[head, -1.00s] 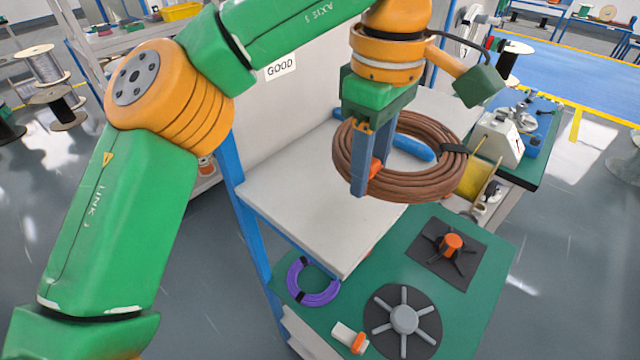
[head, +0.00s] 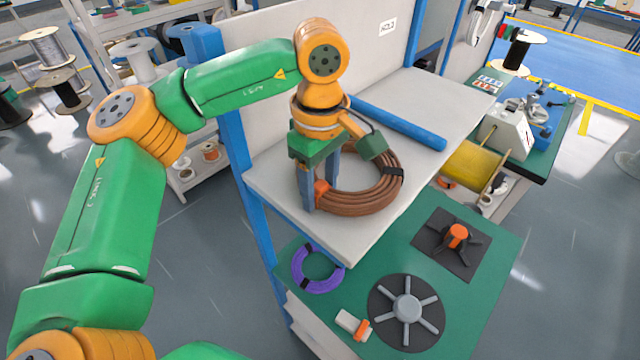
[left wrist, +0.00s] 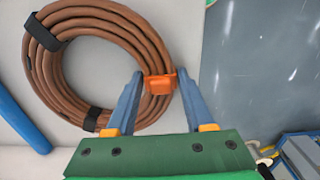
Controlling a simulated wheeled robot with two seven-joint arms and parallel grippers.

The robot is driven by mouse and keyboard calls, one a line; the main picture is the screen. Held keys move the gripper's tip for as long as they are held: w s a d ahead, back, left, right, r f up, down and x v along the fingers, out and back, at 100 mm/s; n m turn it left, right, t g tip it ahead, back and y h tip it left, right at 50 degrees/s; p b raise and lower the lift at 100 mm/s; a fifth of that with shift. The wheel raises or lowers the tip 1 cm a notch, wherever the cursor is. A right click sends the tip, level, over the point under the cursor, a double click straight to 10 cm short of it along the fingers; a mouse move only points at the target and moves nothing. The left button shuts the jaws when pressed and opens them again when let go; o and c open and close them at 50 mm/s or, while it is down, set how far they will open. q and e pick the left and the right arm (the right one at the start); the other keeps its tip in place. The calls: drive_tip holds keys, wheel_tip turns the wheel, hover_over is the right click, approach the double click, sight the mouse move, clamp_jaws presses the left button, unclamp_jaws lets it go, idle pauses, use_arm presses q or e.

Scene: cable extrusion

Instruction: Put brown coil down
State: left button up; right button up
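The brown coil (head: 365,194) is a thick ring of cable with black ties. It lies flat on or just above the white shelf (head: 440,110), near its front-left edge; I cannot tell whether it touches. My left gripper (head: 321,198) points down over the coil's left side in the head view. The coil (left wrist: 68,15) also fills the upper left there. My right gripper is not in view.
A blue bar (head: 400,125) lies on the shelf behind the coil. Below the shelf, a green table (head: 380,260) holds a purple coil (head: 317,270), a grey spoked disc (head: 406,308) and an orange-hubbed fixture (head: 457,237).

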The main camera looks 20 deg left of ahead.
use_arm(q)
drive_tip(key=shift+o, duration=0.6)
drive_tip(key=shift+s+r, duration=0.1)
drive_tip(key=shift+r, duration=0.1)
wheel_tip(320, 180, up, 12)
